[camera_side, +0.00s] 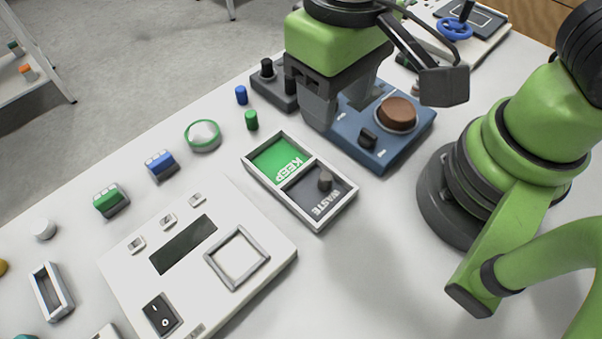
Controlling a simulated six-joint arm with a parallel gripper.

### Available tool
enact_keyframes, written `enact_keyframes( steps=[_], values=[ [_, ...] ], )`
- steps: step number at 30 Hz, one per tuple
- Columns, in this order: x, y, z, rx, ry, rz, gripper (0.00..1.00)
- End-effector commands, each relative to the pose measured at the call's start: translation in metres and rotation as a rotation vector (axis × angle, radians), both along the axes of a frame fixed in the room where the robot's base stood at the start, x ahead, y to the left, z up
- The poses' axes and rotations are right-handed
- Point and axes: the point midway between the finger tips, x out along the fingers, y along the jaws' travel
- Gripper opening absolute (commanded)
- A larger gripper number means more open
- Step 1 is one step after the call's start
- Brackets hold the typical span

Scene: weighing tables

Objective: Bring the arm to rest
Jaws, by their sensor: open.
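My gripper (318,118) hangs at the upper middle of the side view, fingers pointing down. Its jaws are open, and I see nothing between them. It is in front of the left end of a blue box (378,150) with a brown round top, and hides part of it. I cannot tell how high the fingertips are above the table or whether they touch anything. My arm's green base part stands at the right.
A dark block with pegs (267,80), a green cylinder (251,120) and a blue cylinder (241,95) are close left. A white panel (200,285) lies lower left.

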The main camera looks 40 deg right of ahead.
Motion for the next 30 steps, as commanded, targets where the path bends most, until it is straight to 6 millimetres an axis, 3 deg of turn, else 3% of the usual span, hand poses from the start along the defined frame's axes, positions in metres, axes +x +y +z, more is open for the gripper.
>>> enact_keyframes(
  steps=[13, 20, 24, 30],
  values=[
    [0.003, -0.006, 0.016, 0.024, -0.022, -0.023, 0.51],
    [0.008, -0.051, 0.075, 0.159, -0.181, -0.155, 0.51],
    [-0.003, -0.083, 0.109, 0.232, -0.322, -0.239, 0.51],
    [-0.027, -0.111, 0.136, 0.277, -0.504, -0.316, 0.51]
  ],
)
